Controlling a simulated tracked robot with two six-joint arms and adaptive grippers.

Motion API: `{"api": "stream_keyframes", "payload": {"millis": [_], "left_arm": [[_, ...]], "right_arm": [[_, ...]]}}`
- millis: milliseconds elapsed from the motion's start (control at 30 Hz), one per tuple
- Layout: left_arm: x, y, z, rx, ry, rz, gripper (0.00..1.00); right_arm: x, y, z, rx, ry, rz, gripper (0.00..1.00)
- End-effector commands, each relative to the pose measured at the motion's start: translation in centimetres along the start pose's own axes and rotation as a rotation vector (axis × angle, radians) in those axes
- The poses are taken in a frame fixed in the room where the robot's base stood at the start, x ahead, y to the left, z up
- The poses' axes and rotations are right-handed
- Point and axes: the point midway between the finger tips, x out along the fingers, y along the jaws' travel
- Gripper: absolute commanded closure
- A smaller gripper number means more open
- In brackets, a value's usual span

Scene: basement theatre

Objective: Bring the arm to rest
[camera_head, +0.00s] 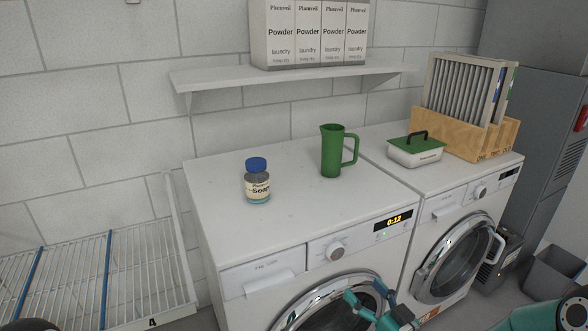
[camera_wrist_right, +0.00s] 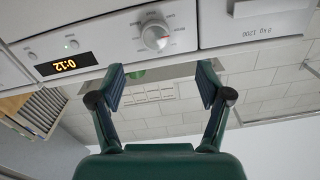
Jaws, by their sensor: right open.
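My right gripper (camera_head: 368,308) is low in the head view, in front of the left washing machine (camera_head: 232,222). In the right wrist view my right gripper (camera_wrist_right: 160,82) has its two fingers spread apart with nothing between them. Behind the fingers, that view shows the machine's front panel (camera_wrist_right: 105,45), with its dial and lit 0:12 display. My left gripper is in neither view.
A blue-capped jar (camera_head: 257,182) and a green jug (camera_head: 332,152) stand on the left machine. A green-lidded box (camera_head: 416,150) and a wooden crate (camera_head: 460,135) holding filters are on the right machine. A shelf (camera_head: 290,74) holds powder boxes. A wire rack (camera_head: 85,285) is at left.

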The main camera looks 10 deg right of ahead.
Motion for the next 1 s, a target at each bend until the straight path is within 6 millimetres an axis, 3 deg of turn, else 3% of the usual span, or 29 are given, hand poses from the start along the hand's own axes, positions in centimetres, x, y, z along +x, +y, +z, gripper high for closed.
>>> {"api": "stream_keyframes", "payload": {"millis": [67,167,267,400,500,600,700,833,900,1000], "left_arm": [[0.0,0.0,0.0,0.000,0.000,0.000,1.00],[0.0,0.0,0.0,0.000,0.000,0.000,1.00],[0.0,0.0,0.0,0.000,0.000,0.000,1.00],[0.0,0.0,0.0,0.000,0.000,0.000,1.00],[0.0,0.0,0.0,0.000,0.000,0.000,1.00],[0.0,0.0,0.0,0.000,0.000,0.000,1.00],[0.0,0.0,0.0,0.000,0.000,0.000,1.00],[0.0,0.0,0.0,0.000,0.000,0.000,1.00],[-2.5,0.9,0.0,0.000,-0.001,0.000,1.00],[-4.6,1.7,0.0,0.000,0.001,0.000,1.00]], "right_arm": [[0.5,-1.7,1.7,0.024,-0.028,-0.035,0.23],[0.8,-4.1,5.8,0.087,-0.122,-0.049,0.23],[-0.2,-5.8,12.0,0.163,-0.318,-0.014,0.23],[-4.3,-8.0,20.9,0.270,-0.656,0.061,0.23],[-8.1,-9.4,25.3,0.337,-0.869,0.115,0.23],[-12.0,-10.5,28.1,0.400,-1.050,0.166,0.23],[-15.9,-11.5,29.9,0.470,-1.219,0.223,0.23],[-20.0,-12.9,30.7,0.556,-1.404,0.272,0.23],[-19.8,-13.3,28.0,0.552,-1.399,0.268,0.23],[-19.8,-13.6,25.9,0.551,-1.398,0.267,0.23]]}}
